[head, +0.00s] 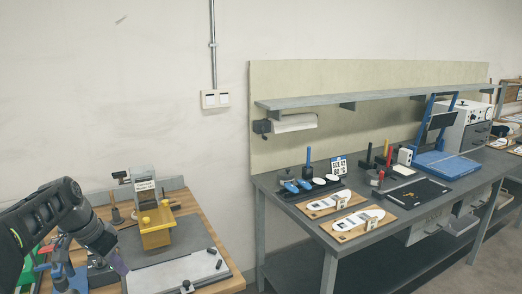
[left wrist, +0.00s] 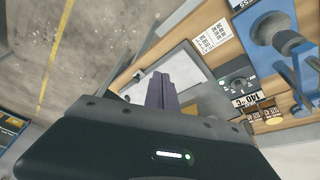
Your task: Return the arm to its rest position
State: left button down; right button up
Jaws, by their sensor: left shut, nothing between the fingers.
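My left arm (head: 70,215) comes in from the left in the head view and hangs over the wooden bench at the lower left. My left gripper (head: 120,266) points down near the bench's grey plate. Its purple fingers show in the left wrist view (left wrist: 162,88), shut together with nothing held. In that view, the pale plate (left wrist: 180,65) lies beyond the fingers. My right arm and right gripper are not in either view.
A yellow press fixture (head: 155,225) stands on the bench close to the gripper. Blue equipment (left wrist: 275,35) and a 140 °C control box (left wrist: 237,82) stand nearby. A grey workbench (head: 390,225) with shoe-sole boards lies right, across a floor gap.

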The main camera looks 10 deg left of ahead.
pick_arm(q)
jog(key=d+f+n, duration=0.1)
jog(key=d+f, duration=0.5)
jog(key=f, duration=0.3)
jog(key=d+f+g+h, duration=0.1)
jog(key=d+f, duration=0.5)
jog(key=f, duration=0.3)
jog(key=d+f+n, duration=0.1)
jog(key=d+f, duration=0.6)
jog(key=f, duration=0.2)
jog(key=s+d+f+n, duration=0.1)
jog(key=s+d+f, duration=0.3)
jog(key=s+d, duration=0.2)
jog(key=s+d+f+n+g+h, duration=0.1)
jog(key=s+d+f, duration=0.4)
jog(key=s, duration=0.5)
jog(key=s+d+f+n, duration=0.1)
jog(key=s+d+f, duration=0.3)
jog(key=s+d, duration=0.3)
jog(key=shift+s+d+f+g, duration=0.35)
jog(key=shift+s+f+g, duration=0.05)
jog(key=shift+s, duration=0.15)
